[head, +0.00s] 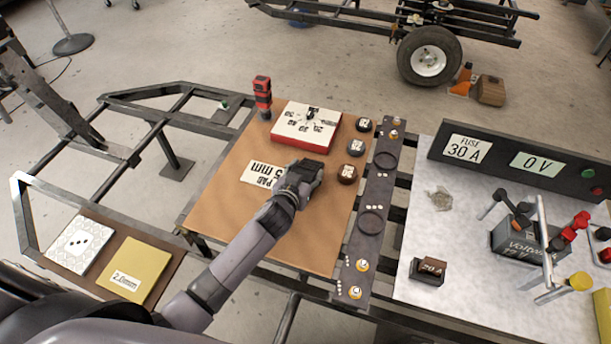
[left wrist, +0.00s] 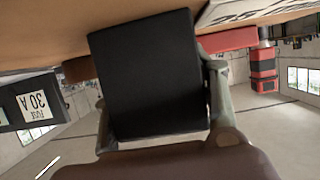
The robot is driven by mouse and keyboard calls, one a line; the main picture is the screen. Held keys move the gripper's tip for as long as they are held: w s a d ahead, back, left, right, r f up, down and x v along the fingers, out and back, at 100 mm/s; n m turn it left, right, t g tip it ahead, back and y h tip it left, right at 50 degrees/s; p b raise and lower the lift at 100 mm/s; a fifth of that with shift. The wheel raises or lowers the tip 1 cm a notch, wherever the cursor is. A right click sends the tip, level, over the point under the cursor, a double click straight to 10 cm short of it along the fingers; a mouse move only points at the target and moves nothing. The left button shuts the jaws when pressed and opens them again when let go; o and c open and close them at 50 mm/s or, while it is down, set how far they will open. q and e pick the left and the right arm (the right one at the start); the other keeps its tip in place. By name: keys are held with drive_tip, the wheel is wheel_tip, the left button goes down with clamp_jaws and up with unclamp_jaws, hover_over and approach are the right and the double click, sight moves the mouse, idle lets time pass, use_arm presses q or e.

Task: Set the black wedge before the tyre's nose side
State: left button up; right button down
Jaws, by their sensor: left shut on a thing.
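My left gripper (head: 301,178) is shut on a dark block, which I take to be the black wedge; it is over the brown board. In the left wrist view the black wedge (left wrist: 150,75) sits between the two fingers (left wrist: 160,105) and shows a flat black face; its slope cannot be made out. The tyre (head: 429,56), black with a white rim, stands on the floor at the far top right under a chassis. An orange wedge-like piece (head: 463,79) and a brown block (head: 489,91) are on the floor right of it. My right gripper is not in view.
A light table (head: 470,290) with a fuse panel (head: 520,160) lies right. Floor left of the tyre is clear.

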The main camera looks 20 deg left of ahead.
use_arm(q)
drive_tip(key=c, duration=0.7)
drive_tip(key=shift+r, duration=0.1)
drive_tip(key=shift+c, duration=1)
drive_tip(key=shift+r, duration=0.1)
